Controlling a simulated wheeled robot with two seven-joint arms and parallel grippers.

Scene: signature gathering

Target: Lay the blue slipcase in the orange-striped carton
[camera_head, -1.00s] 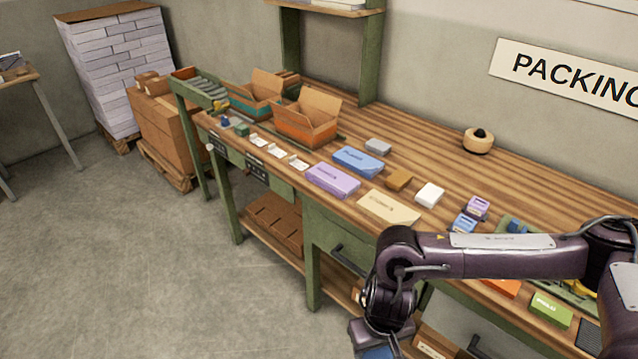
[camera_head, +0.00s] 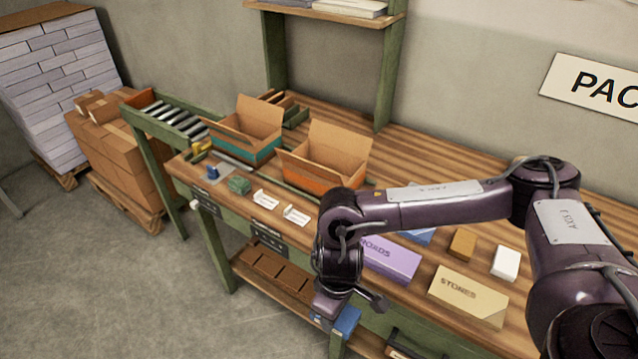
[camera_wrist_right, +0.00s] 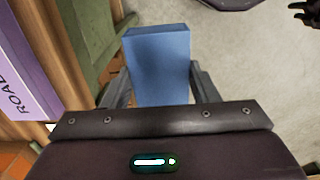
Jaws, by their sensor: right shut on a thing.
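The blue slipcase (camera_wrist_right: 158,65) is held between the fingers of my right gripper (camera_wrist_right: 160,95) in the right wrist view. In the head view the slipcase (camera_head: 345,322) shows at the lower end of my right arm, and the gripper (camera_head: 335,312) hangs in front of the bench's front edge. The orange-striped carton (camera_head: 308,178) stands open on the bench, flaps up, to the left of and beyond the gripper. Its inside is only partly visible.
A teal-striped open carton (camera_head: 232,145) stands left of the orange-striped one. A purple box (camera_head: 390,260), a cream box (camera_head: 467,297), a brown box (camera_head: 462,243) and a white box (camera_head: 506,263) lie on the bench at right. White cards (camera_head: 296,215) lie before the cartons.

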